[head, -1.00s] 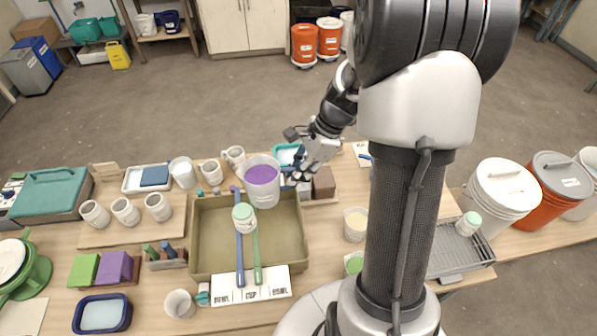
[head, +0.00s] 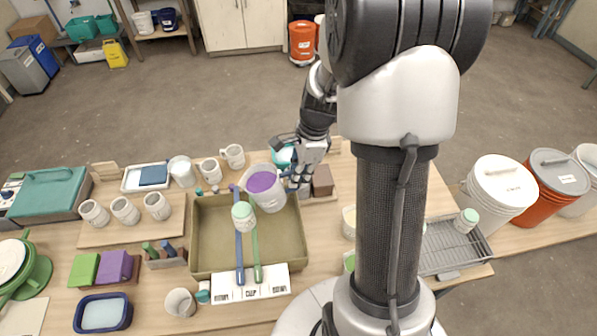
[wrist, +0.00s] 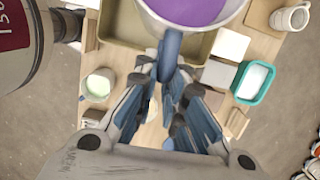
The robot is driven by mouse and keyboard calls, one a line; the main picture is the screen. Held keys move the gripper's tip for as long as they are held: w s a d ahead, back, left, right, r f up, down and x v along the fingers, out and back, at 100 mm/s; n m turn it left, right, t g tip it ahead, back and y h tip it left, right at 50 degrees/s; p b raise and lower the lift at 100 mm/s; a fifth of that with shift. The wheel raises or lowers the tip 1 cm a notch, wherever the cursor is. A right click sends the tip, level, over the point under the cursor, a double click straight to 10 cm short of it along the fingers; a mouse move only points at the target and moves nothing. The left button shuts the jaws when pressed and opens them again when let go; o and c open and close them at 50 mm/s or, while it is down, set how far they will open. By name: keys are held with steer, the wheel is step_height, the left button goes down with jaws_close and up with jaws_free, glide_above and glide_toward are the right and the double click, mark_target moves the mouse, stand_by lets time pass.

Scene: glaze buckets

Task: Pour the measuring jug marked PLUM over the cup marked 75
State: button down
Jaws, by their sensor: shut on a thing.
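A clear measuring jug (head: 270,200) with purple glaze stands off the table over the back right of an olive tray (head: 205,262). It is tilted a little, its rim leaning left. Its marking is not readable. My gripper (head: 300,180) is to its right, and in the wrist view my gripper (wrist: 172,82) is shut on the jug's blue-grey handle (wrist: 171,50). The jug's purple inside (wrist: 190,10) shows at the top there. I cannot read 75 on any cup. No stream is visible.
A blue stick (head: 240,262) and a green stick (head: 257,255) lie across the tray by labelled cards (head: 250,284). White mugs (head: 208,170) stand behind it. A brown block (head: 322,181) and a teal tub (head: 282,156) are close to my gripper. My arm hides part of the right side.

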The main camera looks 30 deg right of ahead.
steer(key=shift+f+h+b, duration=0.4)
steer(key=shift+f+b, duration=0.55)
steer(key=shift+f, duration=0.85)
steer(key=shift+r+g+p, duration=0.15)
steer(key=shift+g+p, duration=0.15)
steer(key=shift+p, duration=0.35)
steer(key=shift+f, duration=0.2)
